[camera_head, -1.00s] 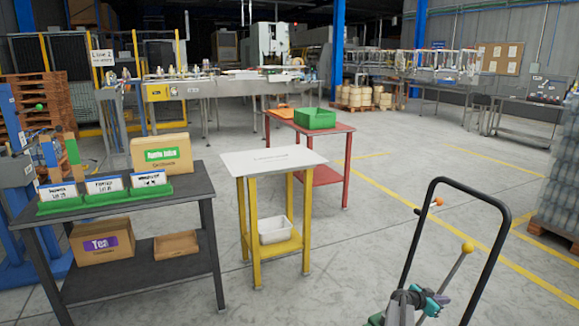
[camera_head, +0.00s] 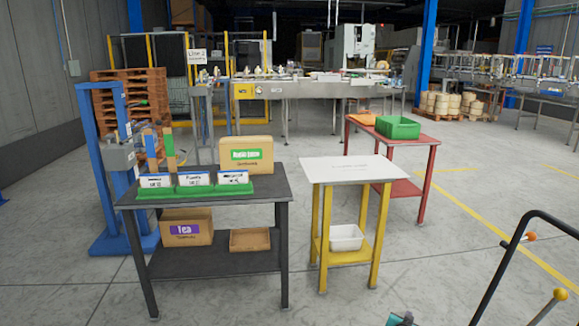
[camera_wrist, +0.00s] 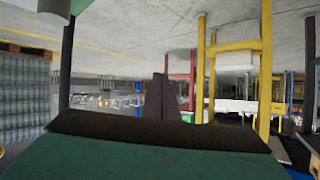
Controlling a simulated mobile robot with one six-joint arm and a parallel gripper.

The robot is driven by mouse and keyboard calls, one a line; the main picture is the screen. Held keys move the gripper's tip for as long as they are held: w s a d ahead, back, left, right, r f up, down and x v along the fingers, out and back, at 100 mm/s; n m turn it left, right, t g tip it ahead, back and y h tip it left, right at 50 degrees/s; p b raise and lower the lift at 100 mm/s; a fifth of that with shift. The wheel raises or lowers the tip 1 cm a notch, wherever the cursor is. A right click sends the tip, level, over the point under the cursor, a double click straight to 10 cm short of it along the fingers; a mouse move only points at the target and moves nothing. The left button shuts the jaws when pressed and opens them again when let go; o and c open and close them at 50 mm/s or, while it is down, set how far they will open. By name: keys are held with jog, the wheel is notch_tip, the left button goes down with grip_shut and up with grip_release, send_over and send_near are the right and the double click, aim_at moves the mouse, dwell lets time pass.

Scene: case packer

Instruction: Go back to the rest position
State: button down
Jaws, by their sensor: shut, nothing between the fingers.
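My gripper (camera_wrist: 159,80) shows in the wrist view as two dark fingers lying together, with nothing between them. The green wrist housing (camera_wrist: 150,160) fills the bottom of that view. The wrist picture is upside down. In the head view only a small teal part of my arm (camera_head: 400,319) shows at the bottom edge, and the fingers cannot be made out there. The fingers touch nothing that I can see.
A dark table (camera_head: 265,182) holds green card holders and a carton (camera_head: 246,168). A white-topped yellow table (camera_head: 352,170) and a red table (camera_head: 425,140) with a green bin (camera_head: 398,127) stand to its right. A black tubular handle (camera_head: 505,262) rises at right. Floor between is clear.

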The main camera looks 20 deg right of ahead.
jog(key=w+a+f+n+t+y+p, duration=0.1)
jog(key=w+a+y, duration=0.1)
jog(key=a, duration=0.4)
jog(key=w+a+f+n+y, duration=0.2)
jog(key=a, duration=0.5)
jog(key=s+a+f+n+g+y+p, duration=0.1)
jog(key=s+a+f+y, duration=0.1)
jog(key=a, duration=0.7)
jog(key=s+a+f+n+g+y+p, duration=0.1)
jog(key=s+a+f+n+y, duration=0.15)
jog(key=a, duration=0.65)
jog(key=s+a+f+n+g+y, duration=0.1)
jog(key=s+a+f+y, duration=0.15)
jog(key=a, duration=0.65)
jog(key=s+a+f+n+g+y+p, duration=0.15)
jog(key=s+a+g, duration=0.25)
jog(key=s+a, duration=0.45)
jog(key=s+a+r+n+g+h+p, duration=0.1)
jog(key=s+g, duration=0.3)
jog(key=s, duration=0.8)
jog(key=s+a+r+n+g+h+p, duration=0.1)
jog(key=s+a+g+h, duration=0.1)
jog(key=s, duration=1)
jog(key=shift+s+a+g, duration=0.15)
jog(key=shift+a+g, duration=0.3)
jog(key=shift+g, duration=0.65)
